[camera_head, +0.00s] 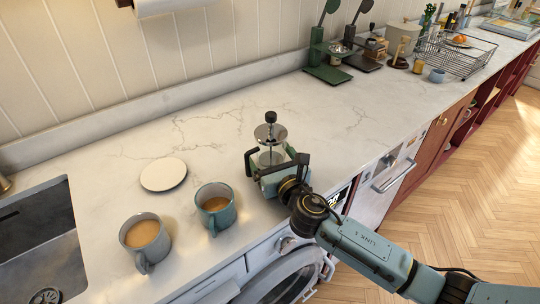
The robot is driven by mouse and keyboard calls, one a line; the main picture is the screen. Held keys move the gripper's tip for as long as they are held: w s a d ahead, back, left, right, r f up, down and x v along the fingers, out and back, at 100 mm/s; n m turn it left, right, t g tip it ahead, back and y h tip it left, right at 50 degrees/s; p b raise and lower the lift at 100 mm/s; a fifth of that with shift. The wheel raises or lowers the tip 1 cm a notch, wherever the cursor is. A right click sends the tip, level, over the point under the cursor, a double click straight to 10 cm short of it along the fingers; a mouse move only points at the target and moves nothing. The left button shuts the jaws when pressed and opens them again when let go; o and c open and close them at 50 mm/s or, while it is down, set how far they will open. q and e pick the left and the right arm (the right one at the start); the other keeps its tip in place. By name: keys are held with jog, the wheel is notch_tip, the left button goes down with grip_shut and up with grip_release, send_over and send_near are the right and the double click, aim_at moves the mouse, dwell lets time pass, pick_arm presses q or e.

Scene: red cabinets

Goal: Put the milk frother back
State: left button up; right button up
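The milk frother (270,134) is a clear jug with a metal lid, a black knob and a plunger rod. It stands upright on the marble counter, right of the mugs. My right gripper (275,160) comes from the lower right, and its dark fingers are spread wide on either side of the frother. The gripper hides the frother's lower part, so I cannot tell whether the fingers touch it. My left gripper is not in view.
A teal mug (228,213) and a grey-blue mug (153,259), both with coffee, stand left of the gripper. A white round plate (163,174) lies behind them. A sink (40,245) is at left. Green scales (328,74) and a wire rack (452,58) stand farther back. The counter behind the frother is clear.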

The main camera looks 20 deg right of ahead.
jog(key=shift+r, duration=0.2)
jog(key=s, duration=0.4)
jog(key=s+d, duration=0.1)
jog(key=s, duration=0.7)
jog(key=shift+d+p, duration=0.2)
jog(key=shift+p, duration=0.15)
